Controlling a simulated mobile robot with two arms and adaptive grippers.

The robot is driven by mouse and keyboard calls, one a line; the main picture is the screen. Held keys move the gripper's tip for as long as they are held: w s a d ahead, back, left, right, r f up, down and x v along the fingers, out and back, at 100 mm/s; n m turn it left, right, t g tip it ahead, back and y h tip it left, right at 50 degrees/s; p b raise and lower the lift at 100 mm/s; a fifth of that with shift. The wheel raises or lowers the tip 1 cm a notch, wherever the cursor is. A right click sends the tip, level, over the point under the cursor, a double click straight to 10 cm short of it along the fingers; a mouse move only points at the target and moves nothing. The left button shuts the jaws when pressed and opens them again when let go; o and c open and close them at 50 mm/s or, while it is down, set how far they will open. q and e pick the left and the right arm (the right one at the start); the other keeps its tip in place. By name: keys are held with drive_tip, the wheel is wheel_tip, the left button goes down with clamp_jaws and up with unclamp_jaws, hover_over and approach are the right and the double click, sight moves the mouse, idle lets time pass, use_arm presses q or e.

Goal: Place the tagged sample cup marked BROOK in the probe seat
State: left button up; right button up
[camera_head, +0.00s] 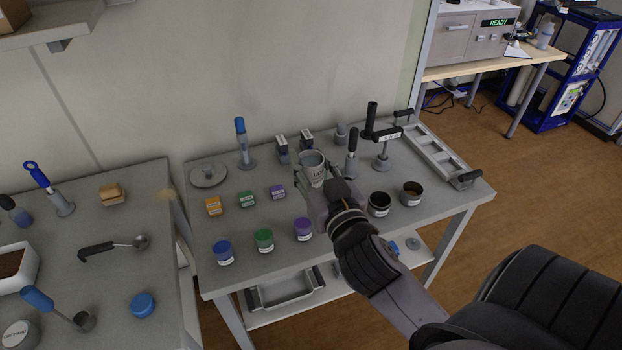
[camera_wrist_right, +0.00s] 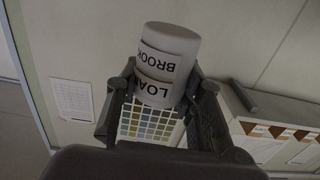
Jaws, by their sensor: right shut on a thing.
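My right gripper (camera_head: 316,182) is shut on a pale grey sample cup (camera_head: 313,160), held above the middle of the grey table (camera_head: 335,235). In the right wrist view the cup (camera_wrist_right: 170,62) sits between the fingers of the gripper (camera_wrist_right: 158,108). Its labels read BROOK and, partly hidden, LOA. In the head view only part of the lower label shows. A device with a green READY display (camera_head: 495,22) stands on the far wooden bench. I cannot make out a probe seat in either view. My left gripper is not in view.
Blue (camera_head: 222,252), green (camera_head: 264,239) and purple (camera_head: 303,229) capped jars stand along the table's front edge. A metal rack (camera_head: 436,153) lies at the right end. Upright tools stand behind the cup.

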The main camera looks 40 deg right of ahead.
wheel_tip(320, 180, down, 18)
drive_tip(key=b, duration=0.8)
drive_tip(key=shift+f, duration=0.15)
drive_tip(key=o, duration=1.2)
